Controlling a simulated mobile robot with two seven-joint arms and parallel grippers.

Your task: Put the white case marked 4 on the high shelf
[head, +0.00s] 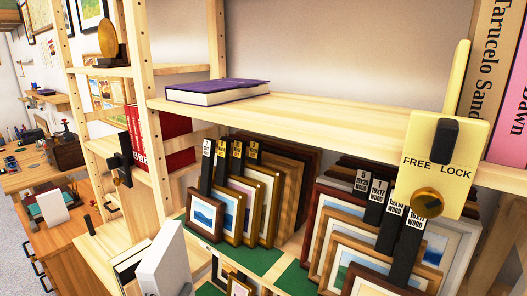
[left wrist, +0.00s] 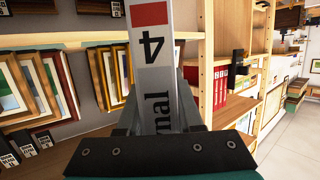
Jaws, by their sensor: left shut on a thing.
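A white case marked 4 (left wrist: 152,60) stands between the fingers of my left gripper (left wrist: 158,112). It has a red block, a black 4 and part of a word on its narrow face. The gripper is shut on it. In the head view the pale case (head: 160,262) shows tilted at the bottom edge, below and in front of the shelving; the gripper is mostly out of frame there. The high shelf (head: 320,117) is a pale wooden board with a purple book (head: 217,91) lying at its left. My right gripper is not in view.
A yellow FREE/LOCK plate (head: 440,165) with a knob sticks out at the shelf's front right. Large upright books (head: 490,80) stand at the right end. Framed prints (head: 262,200) fill the level below. The board is bare between the purple book and the plate.

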